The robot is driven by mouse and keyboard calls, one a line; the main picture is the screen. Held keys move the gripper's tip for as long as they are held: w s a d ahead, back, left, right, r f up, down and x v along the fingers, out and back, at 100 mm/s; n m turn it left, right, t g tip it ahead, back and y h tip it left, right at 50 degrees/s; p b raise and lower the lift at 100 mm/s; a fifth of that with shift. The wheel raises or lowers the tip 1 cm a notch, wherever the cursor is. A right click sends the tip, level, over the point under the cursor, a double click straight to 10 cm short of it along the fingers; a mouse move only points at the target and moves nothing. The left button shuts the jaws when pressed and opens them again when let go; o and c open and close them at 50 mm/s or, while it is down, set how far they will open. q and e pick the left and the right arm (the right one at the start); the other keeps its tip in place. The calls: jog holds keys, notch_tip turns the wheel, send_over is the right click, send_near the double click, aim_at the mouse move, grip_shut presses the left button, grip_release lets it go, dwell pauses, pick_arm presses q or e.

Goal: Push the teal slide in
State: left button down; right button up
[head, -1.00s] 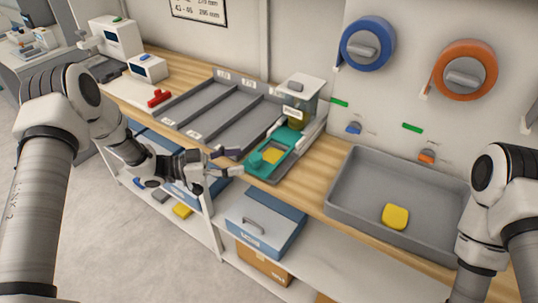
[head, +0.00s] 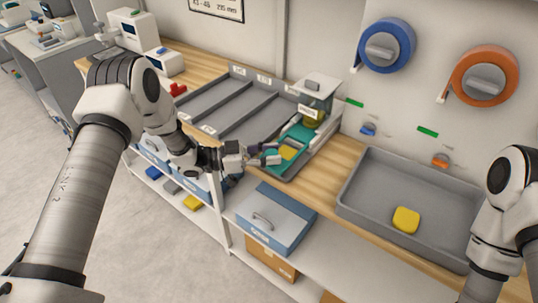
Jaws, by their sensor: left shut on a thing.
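The teal slide (head: 299,134) lies in a grey channel below a clear hopper (head: 314,100) with a white lid, at the back edge of the wooden bench. A yellow piece (head: 288,153) shows in the slide. My left gripper (head: 277,154) is at the slide's near end, with its fingers shut on it. The fingers and wrist hide the slide's handle end. My right arm shows at the right edge, but its gripper is out of view.
A grey tray with long compartments (head: 237,104) stands left of the slide. A grey bin (head: 365,208) holding a yellow block (head: 406,220) stands to the right. Blue (head: 387,45) and orange (head: 484,76) tape rolls hang on the wall. Bare bench lies between slide and bin.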

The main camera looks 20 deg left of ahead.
pick_arm(q)
jog(key=w+b, duration=0.1)
jog(key=w+d, duration=0.1)
jog(key=w, duration=0.1)
jog(key=shift+d+f+b, duration=0.2)
jog(key=shift+b, duration=0.2)
jog(key=shift+w, duration=0.1)
jog(key=c, duration=0.7)
grip_release()
jog(key=shift+r, duration=0.1)
jog(key=shift+d, duration=0.15)
jog(key=v, duration=1.2)
jog(key=shift+d+r, duration=0.1)
